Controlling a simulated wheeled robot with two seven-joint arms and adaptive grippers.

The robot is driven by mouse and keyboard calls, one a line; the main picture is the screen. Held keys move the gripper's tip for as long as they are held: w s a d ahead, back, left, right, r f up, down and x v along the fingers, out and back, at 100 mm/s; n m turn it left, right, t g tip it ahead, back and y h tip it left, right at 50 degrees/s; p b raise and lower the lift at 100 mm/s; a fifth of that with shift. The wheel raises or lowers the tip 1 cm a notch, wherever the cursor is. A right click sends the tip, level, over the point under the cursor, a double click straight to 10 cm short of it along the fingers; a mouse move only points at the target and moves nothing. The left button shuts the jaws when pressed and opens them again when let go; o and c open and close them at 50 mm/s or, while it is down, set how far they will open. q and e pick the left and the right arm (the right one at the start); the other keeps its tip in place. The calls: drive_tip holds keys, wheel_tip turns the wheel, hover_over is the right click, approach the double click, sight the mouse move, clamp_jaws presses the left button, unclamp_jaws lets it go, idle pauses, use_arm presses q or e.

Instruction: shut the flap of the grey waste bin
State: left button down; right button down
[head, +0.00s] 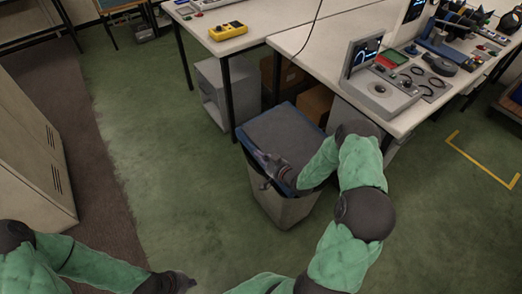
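The grey waste bin (288,210) stands on the green floor in front of the desks. Its flap (285,132) is a dark grey panel with a blue edge, lying nearly flat across the top. A dark gap shows under its front edge. My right gripper (263,170) is at the front left edge of the flap, at or touching it. Whether its fingers are apart is hard to see. My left gripper (187,283) is low at the bottom edge of the picture, away from the bin, and its fingers are not clear.
Desks (305,40) stand behind the bin, with a monitor unit (382,90) on the right one. A grey cabinet (225,90) and cardboard boxes (314,103) are underneath. A beige locker (30,150) stands at left. Green floor between is clear.

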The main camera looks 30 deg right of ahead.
use_arm(q)
drive_tip(key=shift+f, duration=0.2)
use_arm(e)
drive_tip(key=shift+f, duration=0.85)
drive_tip(key=shift+s+a+f, duration=0.1)
drive_tip(key=shift+f, duration=0.05)
